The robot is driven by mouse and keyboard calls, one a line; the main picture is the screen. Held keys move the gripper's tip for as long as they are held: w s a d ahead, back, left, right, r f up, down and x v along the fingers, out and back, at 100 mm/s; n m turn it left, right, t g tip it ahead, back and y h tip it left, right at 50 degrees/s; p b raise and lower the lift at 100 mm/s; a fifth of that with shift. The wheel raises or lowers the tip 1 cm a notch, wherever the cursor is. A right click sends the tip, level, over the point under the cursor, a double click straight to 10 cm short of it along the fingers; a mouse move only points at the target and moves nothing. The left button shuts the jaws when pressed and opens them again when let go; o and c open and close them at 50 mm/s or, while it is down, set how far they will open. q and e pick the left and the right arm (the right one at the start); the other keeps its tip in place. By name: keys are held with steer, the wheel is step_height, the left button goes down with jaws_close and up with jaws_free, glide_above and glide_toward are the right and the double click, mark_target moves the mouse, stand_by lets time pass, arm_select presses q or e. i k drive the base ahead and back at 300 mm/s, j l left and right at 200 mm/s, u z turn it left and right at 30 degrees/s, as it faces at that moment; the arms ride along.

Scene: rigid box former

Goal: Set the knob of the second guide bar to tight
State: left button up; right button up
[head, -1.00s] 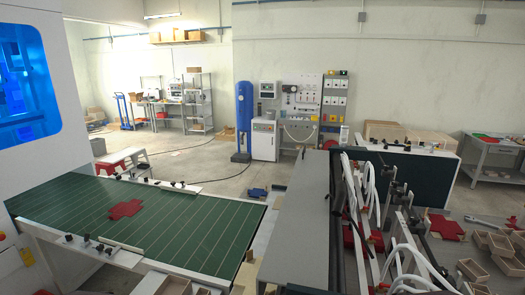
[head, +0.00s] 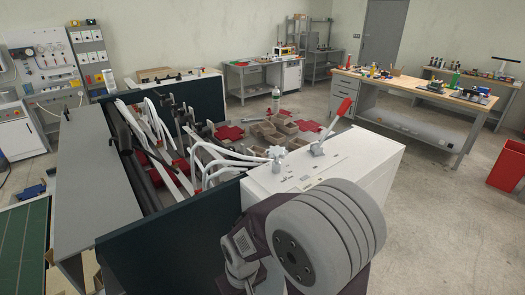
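The box former (head: 210,210) stands in the middle, with dark green side panels, white hoses and black clamps on rods inside. A grey star-shaped knob (head: 275,153) sits on its white top cover, beside a lever with a red handle (head: 344,107). I cannot tell which part is the second guide bar, and no tight marking is readable. Only a strip of the green conveyor bed (head: 22,245) shows at the lower left; no bars or knobs show on it. One of my arms shows at the bottom, but no gripper fingers are visible.
A grey table (head: 95,190) adjoins the former's left side. Cardboard trays (head: 268,135) and red blanks (head: 229,132) lie behind it. A wooden workbench (head: 420,95) and a red bin (head: 507,165) stand at the right. The floor between the former and bench is clear.

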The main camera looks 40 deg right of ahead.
mark_target(232, 149)
steer(key=l+z, duration=0.1)
steer(key=z, duration=0.35)
steer(key=l+z, duration=0.1)
steer(key=z, duration=0.4)
steer(key=i, duration=0.05)
